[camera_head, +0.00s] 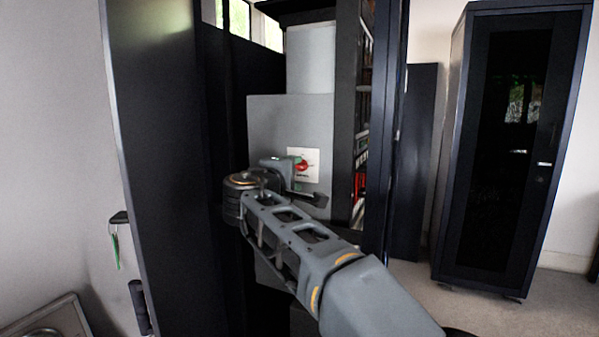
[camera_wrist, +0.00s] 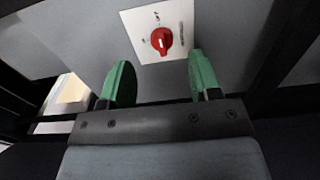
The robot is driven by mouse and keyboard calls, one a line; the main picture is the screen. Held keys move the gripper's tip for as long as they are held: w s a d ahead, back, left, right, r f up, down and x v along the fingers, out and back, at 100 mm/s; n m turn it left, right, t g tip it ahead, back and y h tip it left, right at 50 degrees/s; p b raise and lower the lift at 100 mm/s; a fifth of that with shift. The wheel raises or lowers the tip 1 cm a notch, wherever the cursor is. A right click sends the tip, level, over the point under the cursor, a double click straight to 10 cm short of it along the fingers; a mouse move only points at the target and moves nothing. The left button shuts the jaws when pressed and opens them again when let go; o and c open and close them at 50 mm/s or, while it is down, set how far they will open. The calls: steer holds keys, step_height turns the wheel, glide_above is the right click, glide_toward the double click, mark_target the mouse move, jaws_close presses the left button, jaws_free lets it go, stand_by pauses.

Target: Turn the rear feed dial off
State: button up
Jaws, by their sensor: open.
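The dial is a red knob (camera_wrist: 162,41) with a white pointer mark, on a white plate (camera_wrist: 181,15) with small dark markings too small to read. In the head view the red dial (camera_head: 303,166) shows on the front of a grey box (camera_head: 262,118), partly behind my wrist. My gripper (camera_wrist: 158,78) is open, with its two green fingers apart and nothing between them. In the wrist view the dial lies beyond the fingertips, between the lines of the two fingers. In the head view the fingers are mostly hidden by my wrist.
The grey box stands inside a dark cabinet, with a black panel (camera_head: 165,150) on the left and a dark frame post (camera_head: 385,120) on the right. A tall black cabinet (camera_head: 505,150) stands further right. Floor (camera_head: 560,300) is clear at lower right. A green key tag (camera_head: 117,250) hangs at left.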

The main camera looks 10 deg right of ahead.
steer(key=v, duration=0.7)
steer(key=shift+s+a, duration=0.15)
steer(key=shift+s, duration=0.1)
steer(key=s+d+f+m+g+y+p, duration=0.2)
steer(key=s+d+g+p, duration=0.15)
steer(key=d+p, duration=0.35)
steer(key=s+d+f+m+g+y+p, duration=0.1)
steer(key=s+d+f+m+g+p, duration=0.15)
steer(key=d+g+p, duration=0.4)
steer(key=s+d+f+m+g+y+p, duration=0.1)
steer(key=s+f+m+y+p, duration=0.1)
steer(key=s+p, duration=0.3)
steer(key=s+d+f+m+g+y+p, duration=0.1)
steer(key=s+f+m+y+p, duration=0.2)
steer(key=s, duration=0.6)
steer(key=shift+s+m+y+p, duration=0.15)
steer(key=shift+m+y+p, duration=0.35)
steer(key=shift+m+p, duration=0.95)
steer(key=shift+n, duration=0.3)
